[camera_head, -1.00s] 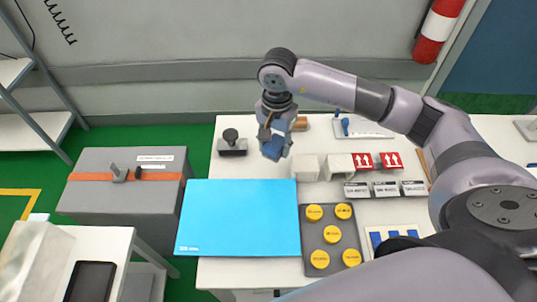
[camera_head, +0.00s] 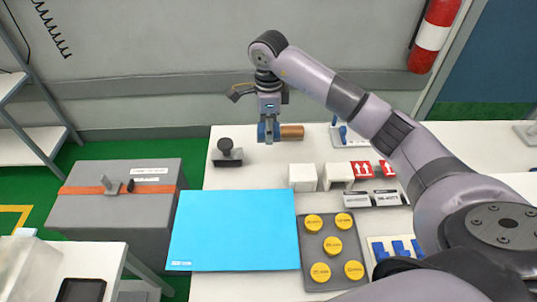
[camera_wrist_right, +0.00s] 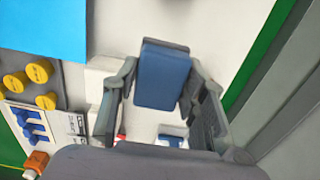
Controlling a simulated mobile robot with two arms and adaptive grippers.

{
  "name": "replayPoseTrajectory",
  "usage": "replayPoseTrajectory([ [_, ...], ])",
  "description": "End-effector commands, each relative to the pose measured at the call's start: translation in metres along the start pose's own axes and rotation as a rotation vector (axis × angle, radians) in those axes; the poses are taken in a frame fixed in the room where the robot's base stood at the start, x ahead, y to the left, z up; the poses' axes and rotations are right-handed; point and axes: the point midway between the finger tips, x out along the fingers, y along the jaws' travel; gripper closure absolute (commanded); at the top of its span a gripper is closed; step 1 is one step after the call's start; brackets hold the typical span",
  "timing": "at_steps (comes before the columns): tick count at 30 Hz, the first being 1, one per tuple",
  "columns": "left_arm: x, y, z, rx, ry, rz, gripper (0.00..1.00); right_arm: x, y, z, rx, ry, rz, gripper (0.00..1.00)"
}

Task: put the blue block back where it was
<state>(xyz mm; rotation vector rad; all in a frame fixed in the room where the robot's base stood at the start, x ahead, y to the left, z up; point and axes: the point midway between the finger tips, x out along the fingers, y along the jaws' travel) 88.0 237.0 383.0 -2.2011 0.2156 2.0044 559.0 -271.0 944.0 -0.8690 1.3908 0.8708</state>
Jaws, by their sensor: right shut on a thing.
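My right gripper (camera_head: 269,128) is over the back part of the white table in the head view, pointing down. It is shut on the blue block (camera_head: 262,132), which shows larger between the two fingers (camera_wrist_right: 160,90) in the wrist view (camera_wrist_right: 163,75). In the head view the fingers partly hide the block. I cannot tell whether the block touches the table. My left gripper is not in view.
A brown cylinder (camera_head: 291,132) lies just right of the gripper. A dark stamp-like object (camera_head: 227,153) stands to its left. White boxes (camera_head: 302,177), a blue mat (camera_head: 235,228) and a grey tray with yellow discs (camera_head: 331,270) are nearer. A tray with blue pieces (camera_head: 372,243) is at right.

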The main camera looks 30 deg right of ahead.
Motion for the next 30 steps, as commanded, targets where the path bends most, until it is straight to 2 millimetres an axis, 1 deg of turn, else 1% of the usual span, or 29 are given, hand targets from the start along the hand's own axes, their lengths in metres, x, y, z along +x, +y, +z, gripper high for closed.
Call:
replayPoseTrajectory([
  [1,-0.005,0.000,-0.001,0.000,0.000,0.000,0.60,0.013,0.002,0.000,0.000,0.001,0.007,0.91],
  [3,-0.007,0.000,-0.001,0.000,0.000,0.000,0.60,0.031,0.002,0.000,-0.001,0.001,0.006,0.91],
  [6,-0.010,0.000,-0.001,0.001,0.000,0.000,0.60,0.051,0.001,0.000,-0.001,0.000,0.004,0.91],
  [9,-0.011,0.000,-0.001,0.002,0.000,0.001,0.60,0.063,0.001,0.001,-0.002,-0.001,0.002,0.91],
  [14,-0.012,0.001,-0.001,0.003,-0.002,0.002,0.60,0.073,0.000,0.001,-0.001,0.000,0.001,0.91],
  [22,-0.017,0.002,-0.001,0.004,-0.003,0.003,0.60,0.109,0.001,0.000,-0.001,0.000,0.002,0.91],
  [30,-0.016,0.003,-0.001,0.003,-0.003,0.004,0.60,0.112,0.000,0.000,-0.002,-0.001,-0.002,0.91],
])
